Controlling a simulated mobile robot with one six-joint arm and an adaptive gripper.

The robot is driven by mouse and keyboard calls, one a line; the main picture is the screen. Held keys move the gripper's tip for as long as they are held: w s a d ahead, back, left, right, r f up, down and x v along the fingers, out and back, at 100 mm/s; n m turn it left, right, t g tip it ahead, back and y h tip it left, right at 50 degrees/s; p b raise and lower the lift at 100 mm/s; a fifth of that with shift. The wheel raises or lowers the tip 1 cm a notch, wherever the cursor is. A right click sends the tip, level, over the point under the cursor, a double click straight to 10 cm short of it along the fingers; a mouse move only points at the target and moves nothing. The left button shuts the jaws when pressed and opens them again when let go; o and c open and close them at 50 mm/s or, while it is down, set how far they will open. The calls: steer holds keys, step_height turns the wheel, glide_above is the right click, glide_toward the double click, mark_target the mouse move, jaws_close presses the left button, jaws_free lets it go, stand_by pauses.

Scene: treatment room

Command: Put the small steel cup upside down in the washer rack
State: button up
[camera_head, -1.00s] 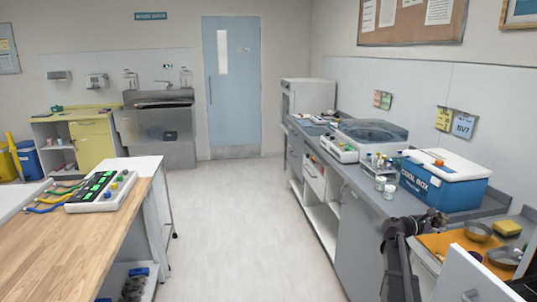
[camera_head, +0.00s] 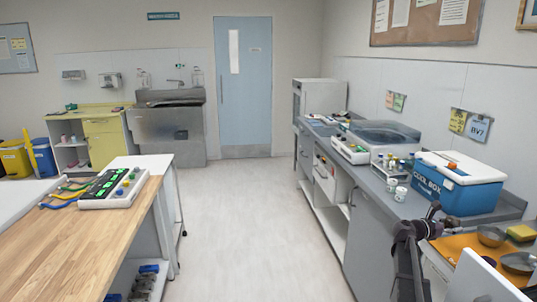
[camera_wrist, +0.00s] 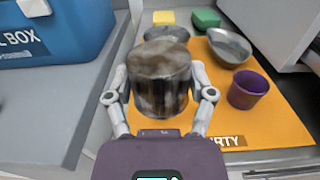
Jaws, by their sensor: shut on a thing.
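My gripper (camera_wrist: 158,96) is shut on a small steel cup (camera_wrist: 160,82) in the wrist view, one finger on each side. The cup is a grey-brown, stained metal cylinder, held above the near part of an orange mat. I cannot tell which end of it is open. In the head view my gripper (camera_head: 434,214) is dark and small beside the orange mat (camera_head: 453,244), and the cup cannot be made out there. I cannot make out the washer rack in either view.
The orange mat (camera_wrist: 270,130), its label partly hidden, holds a metal bowl (camera_wrist: 230,45), a purple cup (camera_wrist: 247,90), a dish (camera_wrist: 167,32), and yellow (camera_wrist: 164,18) and green (camera_wrist: 206,19) sponges. A blue cool box (camera_head: 458,185) stands left of it. A white panel (camera_head: 482,280) rises in front.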

mark_target(443, 249)
steer(key=shift+f+b, duration=4)
stand_by(0.3)
steer(key=o, duration=0.9)
steer(key=shift+c, duration=0.2)
steer(key=shift+a, duration=0.1)
steer(key=a, duration=1.1)
steer(key=shift+s+a, duration=0.4)
steer(key=shift+s, duration=0.05)
